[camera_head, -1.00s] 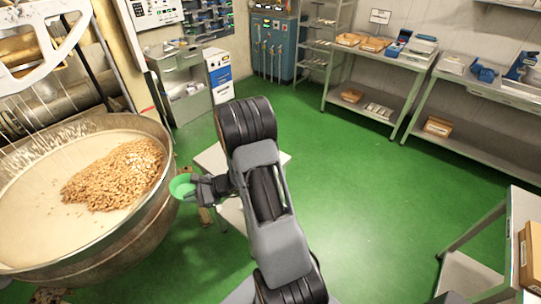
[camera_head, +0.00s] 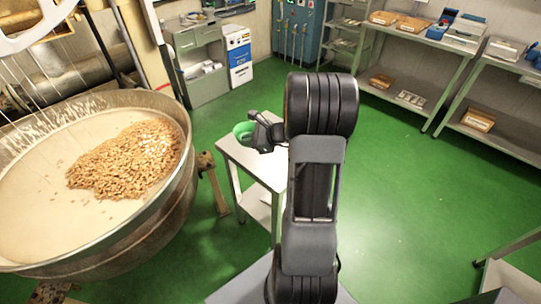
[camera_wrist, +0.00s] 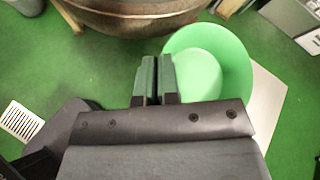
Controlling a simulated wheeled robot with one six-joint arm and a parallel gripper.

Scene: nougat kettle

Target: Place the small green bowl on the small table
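The small green bowl (camera_head: 241,131) is at the end of my gripper (camera_head: 262,133) in the head view. In the wrist view the bowl (camera_wrist: 215,75) sits just right of the fingers, its wall at the nearly closed fingertips (camera_wrist: 157,80). My gripper is shut on the bowl's edge and holds it up. The small table (camera_head: 238,155) has a pale square top and a lower shelf. The bowl appears over or just beyond its far left part; the height gap is unclear. A pale corner of the table (camera_wrist: 268,105) shows beneath the bowl in the wrist view.
A large kettle (camera_head: 150,235) with a pile of nuts (camera_head: 125,160) stands left of the small table. A brown post-like object (camera_head: 213,185) stands between them. Shelves (camera_head: 440,60) line the back right, and a cabinet (camera_head: 195,62) stands behind. Green floor is clear on the right.

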